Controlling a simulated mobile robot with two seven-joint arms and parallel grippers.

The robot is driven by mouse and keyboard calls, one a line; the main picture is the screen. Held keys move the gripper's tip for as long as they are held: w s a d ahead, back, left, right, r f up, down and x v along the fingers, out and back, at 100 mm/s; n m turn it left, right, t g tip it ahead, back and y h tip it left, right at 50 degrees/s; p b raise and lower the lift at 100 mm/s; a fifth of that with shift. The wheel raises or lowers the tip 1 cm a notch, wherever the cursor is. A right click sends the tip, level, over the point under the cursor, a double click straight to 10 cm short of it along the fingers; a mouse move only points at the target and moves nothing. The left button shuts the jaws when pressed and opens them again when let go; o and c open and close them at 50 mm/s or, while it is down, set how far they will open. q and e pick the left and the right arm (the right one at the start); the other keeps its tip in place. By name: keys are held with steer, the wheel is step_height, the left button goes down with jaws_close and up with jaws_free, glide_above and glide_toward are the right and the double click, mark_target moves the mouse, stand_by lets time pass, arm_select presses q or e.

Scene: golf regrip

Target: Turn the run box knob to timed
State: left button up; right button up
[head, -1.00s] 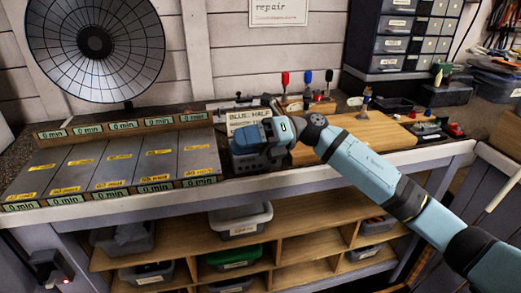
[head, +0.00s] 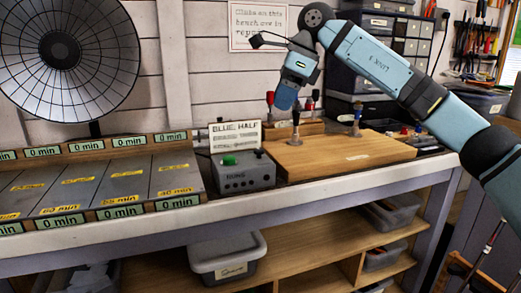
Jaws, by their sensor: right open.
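The run box (head: 243,180) is a small grey box near the bench's front edge, left of a wooden board. It has a green button (head: 229,160) on top and a small dark knob (head: 259,153) at its top right. The knob's setting and the front lettering are too small to read. My right gripper (head: 287,104) hangs up and to the right of the box, clear of it and pointing down. It is open, its fingers seen side-on with nothing visible between them. My left gripper is out of view.
A "BLUE HALF" card (head: 236,136) stands behind the box. The wooden board (head: 345,152) to its right carries upright tools, one (head: 295,128) just below my gripper. Grey panels (head: 125,175) with "0 min" displays lie left. A wire-mesh dish (head: 62,52) stands behind them.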

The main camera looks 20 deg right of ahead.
mark_target(260, 150)
arm_select(q)
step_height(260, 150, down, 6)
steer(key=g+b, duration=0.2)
steer(key=b, duration=0.1)
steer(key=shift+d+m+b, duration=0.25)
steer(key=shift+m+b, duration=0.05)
arm_select(e)
steer(key=x, duration=1.1)
steer(key=shift+a+f, duration=0.2)
steer(key=shift+f, duration=0.15)
steer(key=shift+c, duration=0.3)
steer(key=c, duration=0.8)
